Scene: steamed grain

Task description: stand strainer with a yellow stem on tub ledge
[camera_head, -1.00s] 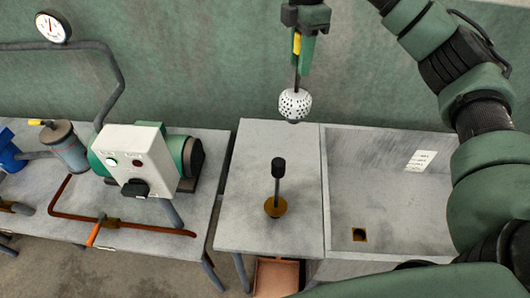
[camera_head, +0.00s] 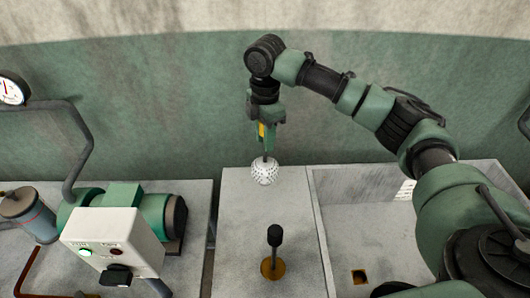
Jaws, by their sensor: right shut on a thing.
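The strainer is a white ball with dark holes (camera_head: 264,173) on a thin dark stem with a yellow part (camera_head: 262,130) near its top. My right gripper (camera_head: 266,140) is shut on the stem, and the strainer hangs ball down, about upright. The ball shows against the back edge of the grey tub ledge (camera_head: 240,210), left of the tub basin (camera_head: 322,235); its height above the ledge is hard to tell. My left gripper is not in view.
A black-knobbed rod on a round brass base (camera_head: 273,268) stands on the ledge in front of the strainer. A control box (camera_head: 115,240) and green motor (camera_head: 125,205) are on the left bench. The ledge around the brass base is clear.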

